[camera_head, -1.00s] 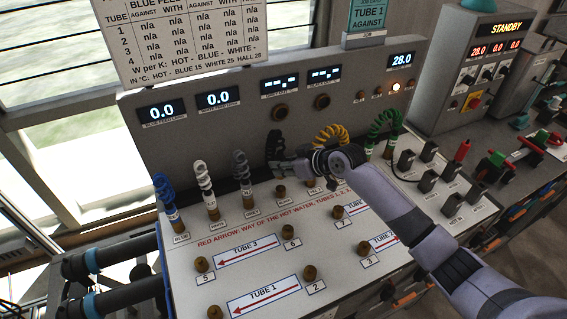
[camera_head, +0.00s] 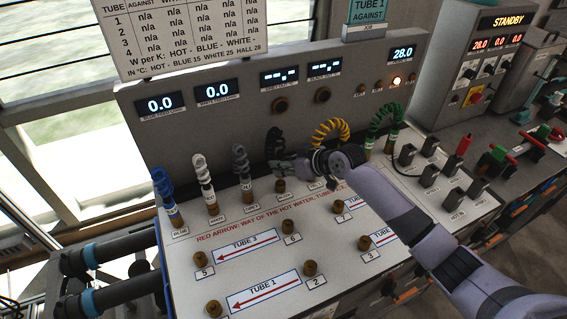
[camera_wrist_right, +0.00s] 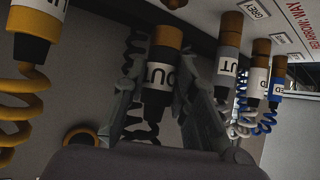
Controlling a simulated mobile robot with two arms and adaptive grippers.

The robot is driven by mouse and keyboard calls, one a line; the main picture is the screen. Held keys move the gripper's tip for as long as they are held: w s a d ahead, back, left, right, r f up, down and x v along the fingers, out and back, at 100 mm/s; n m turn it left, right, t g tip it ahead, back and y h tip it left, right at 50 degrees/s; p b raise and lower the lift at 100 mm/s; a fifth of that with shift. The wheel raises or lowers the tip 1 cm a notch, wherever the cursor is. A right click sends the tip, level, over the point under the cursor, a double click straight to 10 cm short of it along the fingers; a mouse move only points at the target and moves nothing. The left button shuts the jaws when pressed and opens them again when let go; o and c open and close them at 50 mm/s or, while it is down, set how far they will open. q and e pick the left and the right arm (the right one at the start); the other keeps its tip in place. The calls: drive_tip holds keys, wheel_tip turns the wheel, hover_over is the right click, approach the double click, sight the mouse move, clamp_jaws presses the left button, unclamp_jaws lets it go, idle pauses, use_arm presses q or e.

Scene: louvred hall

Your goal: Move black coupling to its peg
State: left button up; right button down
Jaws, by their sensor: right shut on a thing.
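The black coupling shows in the right wrist view (camera_wrist_right: 158,76) with a white "OUT" label, a dark end and a black coiled hose. My right gripper (camera_head: 284,167) is shut on it, with one finger on each side. In the head view, the black coiled hose (camera_head: 275,139) rises behind the fingers, which hide most of the coupling body. A brass peg (camera_head: 281,186) stands on the white panel just below the gripper. A brass-coloured piece (camera_wrist_right: 165,38) lines up with the coupling in the wrist view. I cannot tell whether coupling and peg touch. My left gripper is out of view.
Blue (camera_head: 168,199), white (camera_head: 205,184) and grey (camera_head: 242,173) couplings stand to the left. Yellow (camera_head: 332,131) and green (camera_head: 386,120) hoses are close to the right. Several brass pegs (camera_head: 291,227) stand on the front panel. The upright panel (camera_head: 230,127) is close behind.

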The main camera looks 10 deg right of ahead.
sight(283, 177)
drive_tip(key=shift+f, duration=0.2)
idle(0.3)
drive_tip(key=shift+f+b, duration=1)
drive_tip(key=shift+f, duration=0.35)
drive_tip(key=c, duration=1.2)
unclamp_jaws()
drive_tip(key=shift+c, duration=0.2)
